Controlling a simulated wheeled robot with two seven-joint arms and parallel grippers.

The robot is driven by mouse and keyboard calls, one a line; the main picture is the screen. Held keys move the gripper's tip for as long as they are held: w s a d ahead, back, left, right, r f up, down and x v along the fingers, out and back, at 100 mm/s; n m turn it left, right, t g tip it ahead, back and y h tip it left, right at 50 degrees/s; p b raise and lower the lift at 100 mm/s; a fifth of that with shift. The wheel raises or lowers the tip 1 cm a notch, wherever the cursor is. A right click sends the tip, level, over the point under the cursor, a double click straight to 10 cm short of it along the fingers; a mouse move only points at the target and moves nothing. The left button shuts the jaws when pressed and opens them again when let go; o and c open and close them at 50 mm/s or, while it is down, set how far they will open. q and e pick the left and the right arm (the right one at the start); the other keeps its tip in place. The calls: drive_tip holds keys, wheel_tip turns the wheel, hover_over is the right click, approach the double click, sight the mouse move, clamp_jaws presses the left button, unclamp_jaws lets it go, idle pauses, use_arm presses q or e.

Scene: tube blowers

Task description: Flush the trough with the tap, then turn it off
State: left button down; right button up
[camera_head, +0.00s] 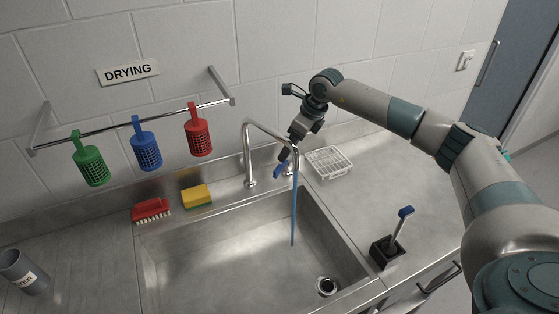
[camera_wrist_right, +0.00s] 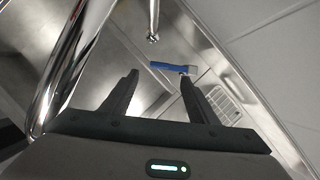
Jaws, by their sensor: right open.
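The steel trough (camera_head: 225,255) fills the lower middle of the head view. The chrome tap (camera_head: 250,140) arches over its back edge, and a thin blue stream of water (camera_head: 293,215) falls from it into the trough. A blue tap lever (camera_head: 279,171) shows beside the spout; it also shows in the right wrist view (camera_wrist_right: 170,66). My right gripper (camera_head: 285,157) is at the tap, just above the lever. In the wrist view its fingers (camera_wrist_right: 160,76) are apart, with the lever beyond their tips; contact cannot be told. My left gripper is not in view.
A yellow sponge (camera_head: 197,195) and red brush (camera_head: 151,209) lie on the back left ledge. A white rack (camera_head: 329,161) sits right of the tap. A black holder (camera_head: 386,251) with a blue-topped brush stands on the right counter. Coloured baskets hang on the rail (camera_head: 165,116).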

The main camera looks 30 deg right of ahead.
sight(278, 168)
drive_tip(key=p+x, duration=0.3)
drive_tip(key=x, duration=0.5)
drive_tip(key=shift+f, duration=0.1)
drive_tip(key=shift+w+a+f, duration=0.1)
drive_tip(key=shift+w+f, duration=0.05)
drive_tip(key=shift+f, duration=0.55)
clamp_jaws()
